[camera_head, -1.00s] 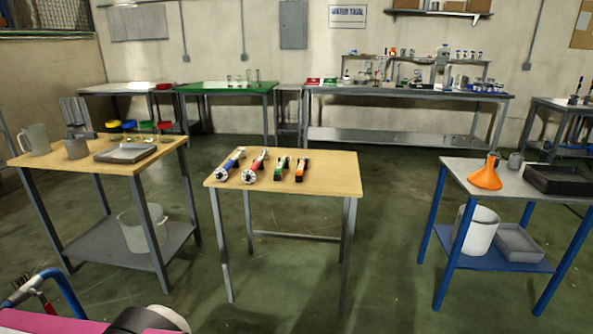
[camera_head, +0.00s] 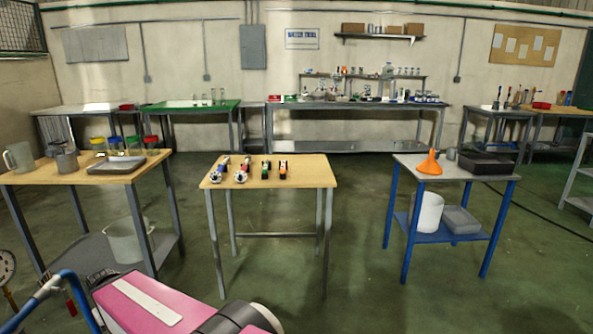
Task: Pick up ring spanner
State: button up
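The wooden-topped middle table (camera_head: 308,178) stands ahead of me. A row of several small hand tools lies on its left half. Two at the left have blue and red parts and round pale ends: the blue one (camera_head: 218,170) and the red one (camera_head: 243,169). To their right are a green and dark one (camera_head: 265,170) and an orange and dark one (camera_head: 283,169). They are too small to tell which, if any, is the ring spanner. My gripper is not in view.
A left table (camera_head: 70,178) holds jugs, a tray and colour-capped jars. A blue-legged right table (camera_head: 408,160) holds an orange funnel (camera_head: 429,163) and a black tray (camera_head: 487,163). Floor between tables is clear.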

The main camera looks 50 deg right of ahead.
aim_at(264, 169)
jog(key=i+l+z, duration=0.1)
jog(key=z, duration=0.3)
jog(key=i+z, duration=0.1)
jog(key=z, duration=0.3)
jog(key=i+z, duration=0.1)
jog(key=z, duration=0.25)
jog(key=i+z, duration=0.1)
jog(key=z, duration=0.3)
